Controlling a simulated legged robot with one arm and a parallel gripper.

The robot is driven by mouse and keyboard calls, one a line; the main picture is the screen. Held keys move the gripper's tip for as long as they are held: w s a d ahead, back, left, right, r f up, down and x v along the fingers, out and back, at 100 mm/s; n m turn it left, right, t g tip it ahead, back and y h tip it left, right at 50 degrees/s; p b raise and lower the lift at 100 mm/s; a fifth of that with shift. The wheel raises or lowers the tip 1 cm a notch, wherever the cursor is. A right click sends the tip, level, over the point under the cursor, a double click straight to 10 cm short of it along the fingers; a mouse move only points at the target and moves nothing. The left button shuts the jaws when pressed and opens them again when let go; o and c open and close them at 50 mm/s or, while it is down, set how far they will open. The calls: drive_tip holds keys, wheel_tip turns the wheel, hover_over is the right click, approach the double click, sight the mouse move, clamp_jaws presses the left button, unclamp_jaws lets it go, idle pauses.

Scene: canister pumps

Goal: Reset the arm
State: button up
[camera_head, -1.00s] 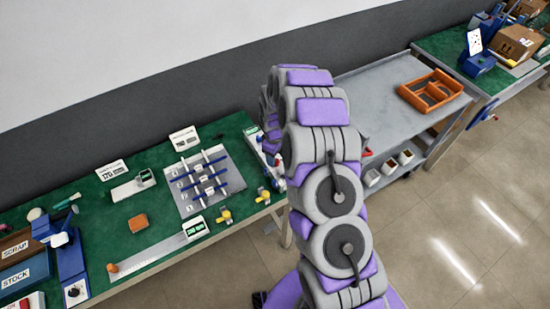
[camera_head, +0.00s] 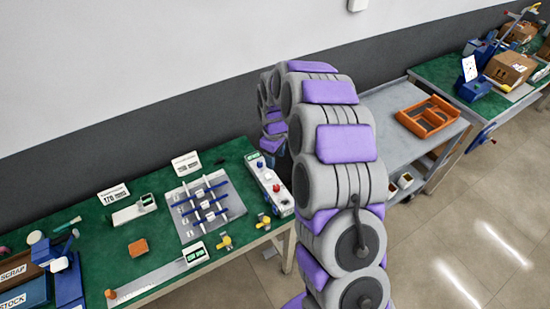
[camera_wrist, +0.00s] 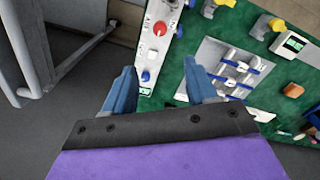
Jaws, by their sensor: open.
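My gripper (camera_wrist: 160,90) shows in the wrist view with its two blue fingers apart and nothing between them. Past the fingertips are the green bench top and a white control box (camera_wrist: 159,35) with a red button and a blue knob. In the head view my arm bends up and over toward the bench, and the gripper itself is hidden behind the arm links. The control box (camera_head: 270,184) lies at the right end of the green bench, close to the left of my arm.
The green bench (camera_head: 90,226) carries a grey plate with blue bars (camera_head: 204,206), yellow fittings (camera_head: 224,242) and a long ruler (camera_head: 155,272). A grey cart (camera_head: 385,105) with an orange tray (camera_head: 428,116) stands to the right. Open floor (camera_head: 480,210) lies at the lower right.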

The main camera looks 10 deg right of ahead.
idle(0.3)
drive_tip(key=s+r+m+g+b, duration=0.1)
drive_tip(key=s+r+m, duration=0.1)
drive_tip(key=s+r, duration=0.6)
drive_tip(key=s+r+m+b, duration=0.15)
drive_tip(key=s+r, duration=0.35)
drive_tip(key=s, duration=0.6)
drive_tip(key=s+r+m+g, duration=0.1)
drive_tip(key=s+m, duration=0.4)
drive_tip(key=s, duration=1.8)
drive_tip(key=shift+d+r+m, duration=0.15)
drive_tip(key=shift+d+m, duration=0.1)
drive_tip(key=shift+m, duration=0.1)
